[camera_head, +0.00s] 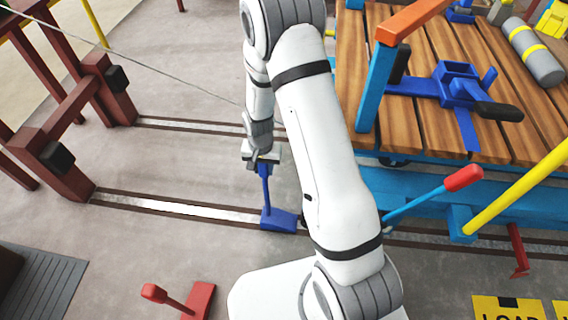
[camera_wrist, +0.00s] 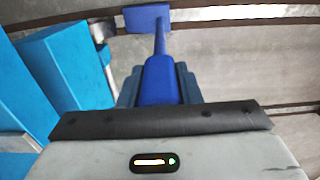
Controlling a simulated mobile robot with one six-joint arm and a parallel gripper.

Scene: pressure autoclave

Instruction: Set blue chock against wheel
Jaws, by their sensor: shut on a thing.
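The blue chock (camera_head: 278,219) has a wedge foot at or just above the near rail and an upright handle. My gripper (camera_head: 263,164) is shut on the top of that handle. In the wrist view the chock's handle (camera_wrist: 160,80) sits between my fingers, and its wedge foot (camera_wrist: 148,19) lies beyond, over the rail. The cart (camera_head: 420,185) with blue frame and wooden deck stands to the right on the rails. The wheel nearest the chock is hidden behind my arm. I cannot tell whether the chock touches a wheel.
A red chock (camera_head: 197,300) with a handle lies on the floor in front. A red-knobbed blue lever (camera_head: 430,199) and a yellow bar (camera_head: 520,190) stick out from the cart's near side. Dark red stop posts (camera_head: 75,130) stand at the left rail ends. Bare rail (camera_head: 165,205) lies left of the chock.

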